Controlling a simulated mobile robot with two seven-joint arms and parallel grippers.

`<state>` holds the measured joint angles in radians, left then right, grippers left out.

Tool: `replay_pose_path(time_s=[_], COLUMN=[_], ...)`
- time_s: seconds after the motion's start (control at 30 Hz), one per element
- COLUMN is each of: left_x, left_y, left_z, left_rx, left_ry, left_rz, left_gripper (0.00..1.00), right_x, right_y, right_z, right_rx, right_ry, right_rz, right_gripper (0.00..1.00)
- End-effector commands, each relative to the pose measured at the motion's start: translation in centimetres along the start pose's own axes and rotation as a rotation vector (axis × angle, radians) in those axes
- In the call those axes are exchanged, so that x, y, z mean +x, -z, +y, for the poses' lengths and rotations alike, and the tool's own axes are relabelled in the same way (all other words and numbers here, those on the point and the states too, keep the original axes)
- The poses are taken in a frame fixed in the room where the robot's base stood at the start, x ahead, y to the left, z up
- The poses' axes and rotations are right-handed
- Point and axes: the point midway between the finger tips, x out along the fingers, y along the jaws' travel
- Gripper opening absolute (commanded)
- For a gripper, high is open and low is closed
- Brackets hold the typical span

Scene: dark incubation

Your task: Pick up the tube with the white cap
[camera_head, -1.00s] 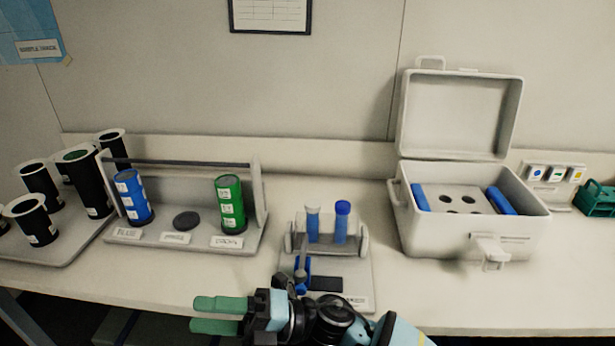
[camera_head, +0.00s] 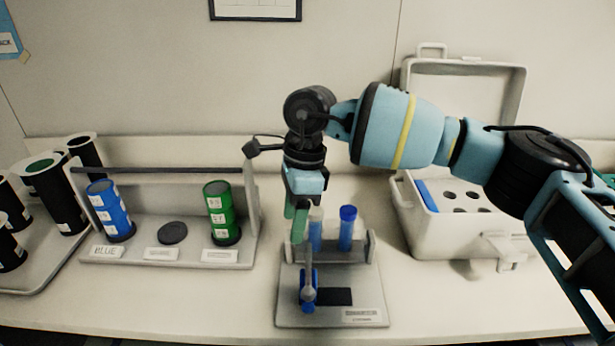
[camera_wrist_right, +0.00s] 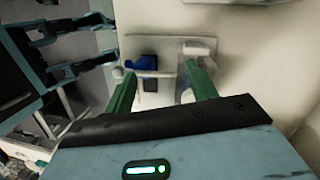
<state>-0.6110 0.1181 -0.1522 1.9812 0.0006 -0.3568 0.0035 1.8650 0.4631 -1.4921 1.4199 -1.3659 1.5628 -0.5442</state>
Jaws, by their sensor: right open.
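The tube with the white cap (camera_head: 316,232) stands upright in a small grey rack (camera_head: 372,247). It holds blue contents and is partly hidden behind my right gripper's fingers. A second tube with a blue cap (camera_head: 347,228) stands just to its right. My right gripper (camera_head: 297,236) points down with green fingers, in front of and slightly left of the white-capped tube. In the right wrist view the fingers (camera_wrist_right: 160,92) are spread apart, with the rack's base between and beyond them. I cannot clearly tell the tubes there. My left gripper is not in view.
A blue clamp-like piece (camera_head: 308,290) stands at the front of the rack's base. A holder with a blue canister (camera_head: 110,212) and a green canister (camera_head: 222,215) is to the left. An open white cooler box (camera_head: 430,226) is to the right, partly behind my arm.

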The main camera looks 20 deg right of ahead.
Motion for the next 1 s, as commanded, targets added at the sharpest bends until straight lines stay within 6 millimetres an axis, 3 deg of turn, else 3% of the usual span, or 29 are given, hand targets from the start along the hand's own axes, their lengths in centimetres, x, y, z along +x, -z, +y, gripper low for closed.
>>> replay_pose_path(time_s=[0.03, 0.13, 0.37, 0.57, 1.0], left_x=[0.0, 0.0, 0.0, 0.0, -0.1], left_y=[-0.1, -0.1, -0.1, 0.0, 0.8], left_z=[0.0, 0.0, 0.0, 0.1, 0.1], left_rx=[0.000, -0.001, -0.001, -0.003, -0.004], left_ry=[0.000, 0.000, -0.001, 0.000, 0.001], left_rz=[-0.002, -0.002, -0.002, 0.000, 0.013], left_gripper=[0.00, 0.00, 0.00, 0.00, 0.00], right_x=[-1.6, -3.8, -5.4, -4.6, 0.9], right_y=[1.3, 3.0, 4.3, 4.4, 5.4], right_z=[-0.8, -1.7, -2.2, -2.2, -2.9], right_rx=[0.006, 0.015, 0.023, 0.023, 0.023], right_ry=[0.041, 0.091, 0.121, 0.119, 0.120], right_rz=[0.054, 0.135, 0.192, 0.189, 0.187], right_gripper=[0.57, 0.57, 0.57, 0.57, 0.57])
